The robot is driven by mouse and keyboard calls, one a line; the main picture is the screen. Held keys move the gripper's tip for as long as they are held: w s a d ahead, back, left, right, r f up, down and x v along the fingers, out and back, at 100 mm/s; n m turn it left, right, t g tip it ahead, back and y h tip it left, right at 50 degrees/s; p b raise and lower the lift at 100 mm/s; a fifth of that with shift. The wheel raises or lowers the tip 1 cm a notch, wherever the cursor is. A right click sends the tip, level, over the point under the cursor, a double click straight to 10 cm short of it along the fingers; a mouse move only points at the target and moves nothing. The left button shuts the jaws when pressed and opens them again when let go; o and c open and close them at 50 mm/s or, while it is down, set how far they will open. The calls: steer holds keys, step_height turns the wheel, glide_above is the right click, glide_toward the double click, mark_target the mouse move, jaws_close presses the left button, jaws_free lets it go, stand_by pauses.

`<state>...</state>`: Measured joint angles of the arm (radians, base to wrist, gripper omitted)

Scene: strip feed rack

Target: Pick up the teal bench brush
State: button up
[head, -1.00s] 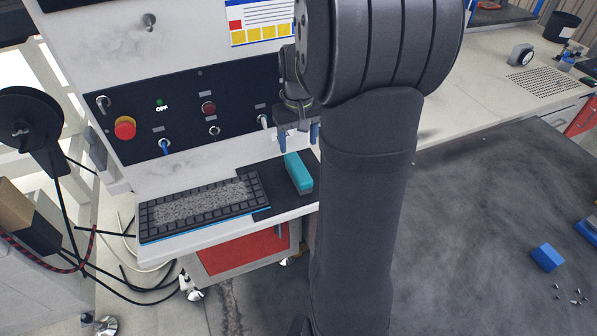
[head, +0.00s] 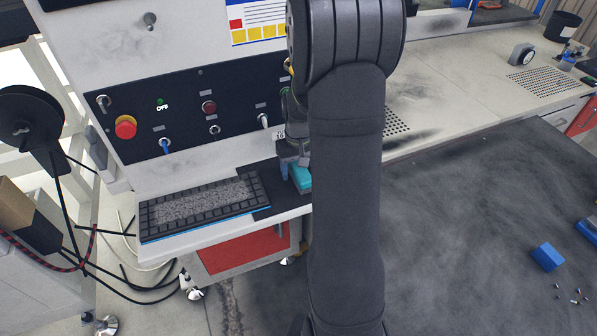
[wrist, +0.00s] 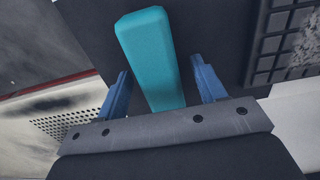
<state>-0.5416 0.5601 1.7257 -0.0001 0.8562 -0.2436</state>
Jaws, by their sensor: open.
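The teal bench brush (head: 302,180) lies on the dark mat at the right end of the rack's shelf. In the head view my arm and gripper hide much of it. In the wrist view the brush (wrist: 150,55) shows as a long teal block, reaching in between the two blue fingers. My gripper (wrist: 164,82) is open, with one finger on each side of the brush and a visible gap to both. In the head view my gripper (head: 293,168) is over the brush, partly hidden by my arm.
A dust-covered keyboard (head: 200,207) lies left of the brush, close to it. The upright panel (head: 185,118) with a red button, switches and plugs stands behind the shelf. The dark mat (head: 258,180) lies under the brush. A blue block (head: 547,257) lies on the dark surface far right.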

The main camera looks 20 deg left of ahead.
steer(key=c, duration=1.1)
steer(key=shift+r, duration=0.1)
steer(key=shift+r, duration=0.55)
step_height(320, 180, up, 3)
steer(key=shift+w+f, duration=0.1)
steer(key=d+r, duration=0.2)
steer(key=d, duration=0.2)
steer(key=d+r, duration=0.2)
steer(key=d, duration=0.1)
steer(key=d+r, duration=0.3)
steer(key=d, duration=0.1)
steer(key=shift+s+d, duration=0.2)
steer(key=shift+d, duration=0.15)
